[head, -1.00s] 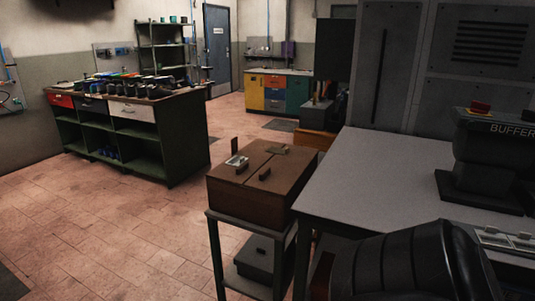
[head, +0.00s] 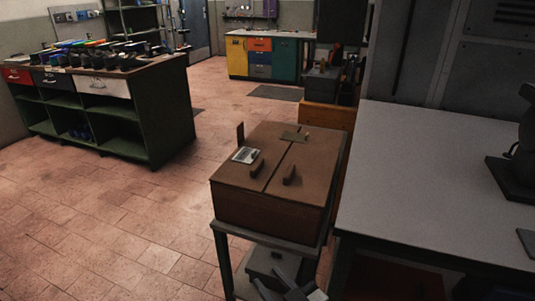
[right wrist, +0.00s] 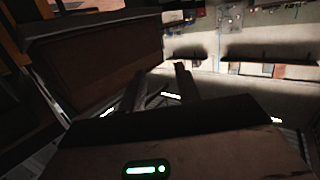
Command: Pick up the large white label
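A pale, whitish label or plate (head: 246,155) lies on the left lid of a brown two-lid box (head: 265,211) in the head view. It is the only clearly white piece on the box; any writing is too small to read. My right gripper (head: 275,280) enters at the bottom edge, low in front of the box and apart from the label. In the right wrist view its two fingers (right wrist: 158,85) stand apart with nothing visible between them. My left gripper is not in view.
The box has two upright handles (head: 257,167) and a small plate (head: 294,137) on top, and stands on a metal stand (head: 227,265). A grey table (head: 430,185) is close on the right. A green workbench (head: 165,125) stands back left. The tiled floor (head: 100,230) at left is clear.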

